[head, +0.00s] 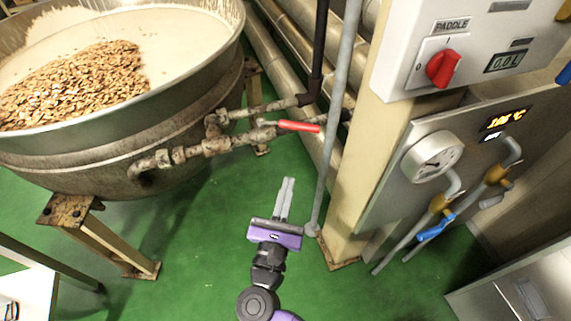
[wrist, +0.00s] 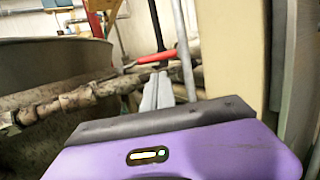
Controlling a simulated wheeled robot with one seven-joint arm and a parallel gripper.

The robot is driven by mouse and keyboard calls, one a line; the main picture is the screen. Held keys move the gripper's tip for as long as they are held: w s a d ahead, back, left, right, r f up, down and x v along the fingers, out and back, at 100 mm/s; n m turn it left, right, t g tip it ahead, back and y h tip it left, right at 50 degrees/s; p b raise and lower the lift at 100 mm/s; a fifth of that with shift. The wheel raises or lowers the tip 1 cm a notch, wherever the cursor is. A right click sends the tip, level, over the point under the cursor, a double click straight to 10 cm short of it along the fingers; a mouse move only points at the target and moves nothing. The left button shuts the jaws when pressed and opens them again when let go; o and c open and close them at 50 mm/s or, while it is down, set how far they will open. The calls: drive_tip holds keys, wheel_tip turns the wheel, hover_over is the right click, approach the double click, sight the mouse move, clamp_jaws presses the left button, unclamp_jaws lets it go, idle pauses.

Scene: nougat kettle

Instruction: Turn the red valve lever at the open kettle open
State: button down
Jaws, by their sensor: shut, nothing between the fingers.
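The red valve lever (head: 299,126) sits on the rusty pipe (head: 217,145) at the right side of the open kettle (head: 190,100). It points right, roughly along the pipe. In the wrist view the lever (wrist: 152,58) shows above and slightly left of the fingertips, with the pipe (wrist: 75,98) to the left. My gripper (head: 288,182) is shut and empty, below the lever in the head view and apart from it. Its fingers (wrist: 158,88) point toward the pipes in the wrist view.
A grey vertical pole (head: 328,150) stands just right of my gripper. Right of it are a beige post (head: 365,165), a panel with a gauge (head: 432,156) and a blue-handled valve (head: 435,228). The kettle holds brown nuts (head: 85,85). The green floor (head: 200,240) is open around my arm.

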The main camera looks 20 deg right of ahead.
sight(287, 124)
drive_tip(key=b+x, duration=0.1)
drive_tip(key=x, duration=1.2)
drive_tip(key=shift+d+b, duration=0.15)
drive_tip(key=shift+b, duration=0.15)
drive_tip(key=shift+w+d, duration=0.15)
drive_tip(key=shift+w+d+n+t+y+b, duration=0.3)
drive_tip(key=shift+w+d+n+y, duration=0.15)
drive_tip(key=shift+w+d+y, duration=0.35)
drive_tip(key=shift+w+d+n+t+y+b, duration=0.25)
drive_tip(key=shift+w+d+n+y, duration=0.3)
drive_tip(key=shift+w, duration=0.45)
drive_tip(key=shift+w+d+n+t+y+b, duration=0.2)
drive_tip(key=shift+w+d+n+t+y, duration=0.25)
drive_tip(key=shift+w+y, duration=0.4)
drive_tip(key=shift+w+d, duration=0.1)
drive_tip(key=shift+d, duration=0.05)
